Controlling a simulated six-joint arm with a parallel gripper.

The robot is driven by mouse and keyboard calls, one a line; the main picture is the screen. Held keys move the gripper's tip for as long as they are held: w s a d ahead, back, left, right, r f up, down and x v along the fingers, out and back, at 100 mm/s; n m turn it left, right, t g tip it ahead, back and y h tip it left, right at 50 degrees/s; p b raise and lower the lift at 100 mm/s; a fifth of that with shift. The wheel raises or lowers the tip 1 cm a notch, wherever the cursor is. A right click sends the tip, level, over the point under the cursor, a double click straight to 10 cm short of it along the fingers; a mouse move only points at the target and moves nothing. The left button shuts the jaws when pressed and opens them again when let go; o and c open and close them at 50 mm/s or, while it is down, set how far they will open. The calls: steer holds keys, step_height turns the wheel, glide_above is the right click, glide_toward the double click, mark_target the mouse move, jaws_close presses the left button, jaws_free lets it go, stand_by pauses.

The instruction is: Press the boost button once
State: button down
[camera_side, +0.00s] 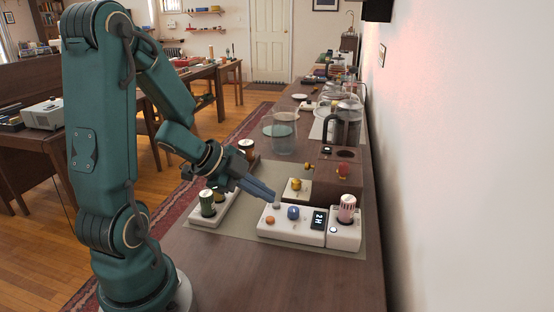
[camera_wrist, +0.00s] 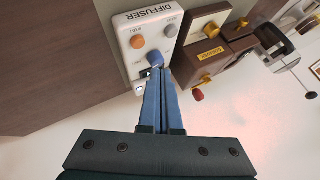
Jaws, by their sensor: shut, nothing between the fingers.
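A white diffuser panel (camera_side: 290,231) lies on the mat, and it also shows in the wrist view (camera_wrist: 131,66). It carries an orange button (camera_wrist: 138,42), a grey button (camera_wrist: 170,31), a blue knob (camera_wrist: 155,58) and a dark display reading 2H (camera_side: 319,219). The word DIFFUSER shows upside down in the wrist view. In the wrist view the fingertips (camera_wrist: 158,70) overlap the panel near the blue knob; contact is unclear.
A glass container (camera_side: 283,134) stands farther back.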

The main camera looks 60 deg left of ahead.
mark_target(265, 222)
steer(key=shift+f, duration=1.4)
stand_by(1.1)
steer(key=shift+f, duration=0.4)
steer(key=shift+f, duration=0.4)
stand_by(0.5)
steer(key=shift+r, duration=0.85)
steer(key=shift+r, duration=2.5)
